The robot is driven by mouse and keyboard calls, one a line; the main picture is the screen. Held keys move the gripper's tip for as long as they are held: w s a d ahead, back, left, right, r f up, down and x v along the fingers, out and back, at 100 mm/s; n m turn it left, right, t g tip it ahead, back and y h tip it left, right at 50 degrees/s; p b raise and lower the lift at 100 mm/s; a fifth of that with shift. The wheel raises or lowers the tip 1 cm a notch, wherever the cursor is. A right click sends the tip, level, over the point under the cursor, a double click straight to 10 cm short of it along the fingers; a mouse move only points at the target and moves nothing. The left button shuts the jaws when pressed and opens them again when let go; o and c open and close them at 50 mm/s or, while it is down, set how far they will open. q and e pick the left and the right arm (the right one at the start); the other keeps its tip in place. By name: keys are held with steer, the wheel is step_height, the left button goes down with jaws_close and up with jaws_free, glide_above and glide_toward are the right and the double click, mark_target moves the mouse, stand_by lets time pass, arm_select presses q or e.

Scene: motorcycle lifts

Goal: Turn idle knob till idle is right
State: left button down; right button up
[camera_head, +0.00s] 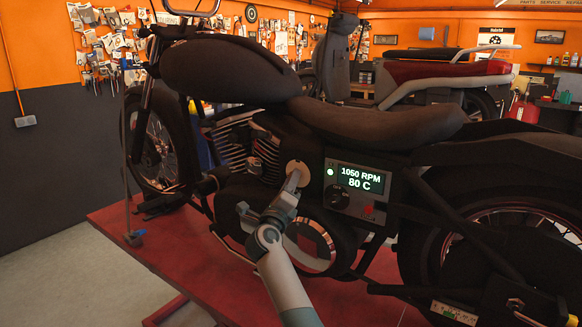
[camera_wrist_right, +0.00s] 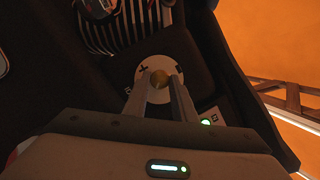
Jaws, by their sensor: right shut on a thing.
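The idle knob is a small brass-coloured knob (camera_wrist_right: 160,78) in front of a pale round plate (camera_wrist_right: 150,68) with dark marks, on the side of the black motorcycle (camera_head: 225,70). The plate also shows in the head view (camera_head: 297,172). My right gripper (camera_head: 292,182) reaches up to it and is shut on the knob, one finger on each side in the wrist view (camera_wrist_right: 161,86). A display box (camera_head: 360,185) right of the knob reads 1050 RPM and 80 C, with a green light lit. My left gripper is not in view.
The motorcycle stands on a red lift platform (camera_head: 125,232). The box has a black dial (camera_head: 337,198) and a red switch (camera_head: 368,210). A second red and grey motorcycle (camera_head: 430,75) stands behind. Grey floor (camera_head: 50,280) is open at the left.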

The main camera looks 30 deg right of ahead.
steer(key=n+p, duration=0.1)
steer(key=n+y+p, duration=0.1)
steer(key=p, duration=0.1)
steer(key=shift+r+n, duration=0.25)
steer(key=shift+n, duration=0.15)
steer(key=shift+n+y+p, duration=0.3)
steer(key=shift+n+p, duration=0.1)
steer(key=shift+n, duration=0.2)
steer(key=shift+f+n, duration=0.1)
steer(key=shift+n, duration=0.4)
steer(key=shift+y, duration=0.3)
steer(key=o, duration=1)
steer(key=shift+o, duration=0.2)
